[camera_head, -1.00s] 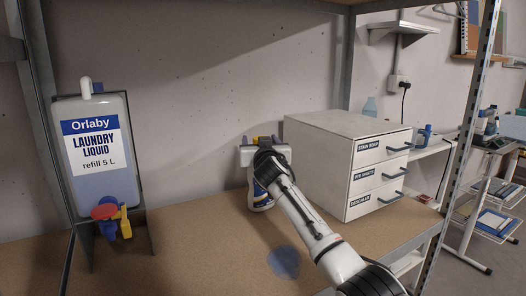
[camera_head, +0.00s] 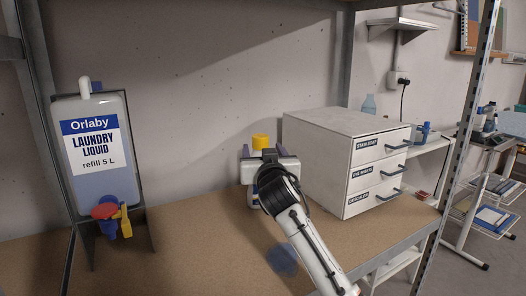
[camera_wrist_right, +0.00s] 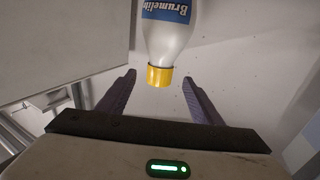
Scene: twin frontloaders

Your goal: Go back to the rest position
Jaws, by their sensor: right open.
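My right gripper (camera_head: 263,150) is at the back of the shelf, in front of a white bottle with a blue label and yellow cap (camera_head: 261,141). Most of the bottle is hidden behind the gripper and wrist in the head view. In the right wrist view the bottle (camera_wrist_right: 178,42) shows upside down, with its cap (camera_wrist_right: 159,76) near the open fingertips (camera_wrist_right: 158,74). Wall shows on both sides of the cap, so neither finger touches it there. My left gripper is not in view.
A white drawer cabinet (camera_head: 305,165) stands close to the right of my right gripper. A laundry liquid dispenser (camera_head: 97,155) with a red and yellow tap stands at the left. The wooden shelf board (camera_head: 190,235) between them is mostly clear. Metal posts frame the shelf.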

